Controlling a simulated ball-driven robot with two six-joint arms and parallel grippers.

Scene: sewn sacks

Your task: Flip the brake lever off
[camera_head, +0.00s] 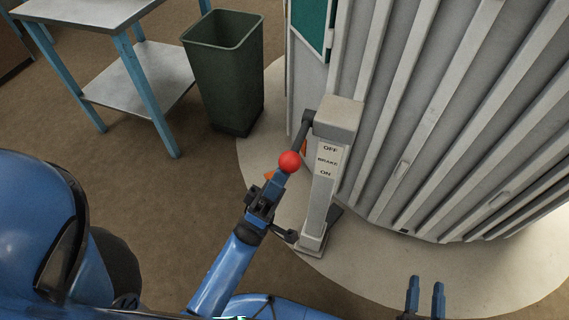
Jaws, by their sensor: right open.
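The brake lever is a dark arm (301,134) that hangs down and left from the top of a grey post (316,206). It ends in a red ball knob (290,162). A label (328,161) on the post reads OFF at the top, BRAKE, and ON at the bottom; the knob is level with its middle. My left gripper (281,178) is just below the knob; its fingers overlap in view, and I cannot tell whether they touch it. My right gripper (426,284) is open and empty, low in the view, right of the post and well away from the lever.
A large grey ribbed panel structure (450,110) stands behind and right of the post, on a pale round floor plate (390,270). A dark green bin (225,85) and a metal table with blue legs (140,75) stand at the upper left. Brown floor lies clear between.

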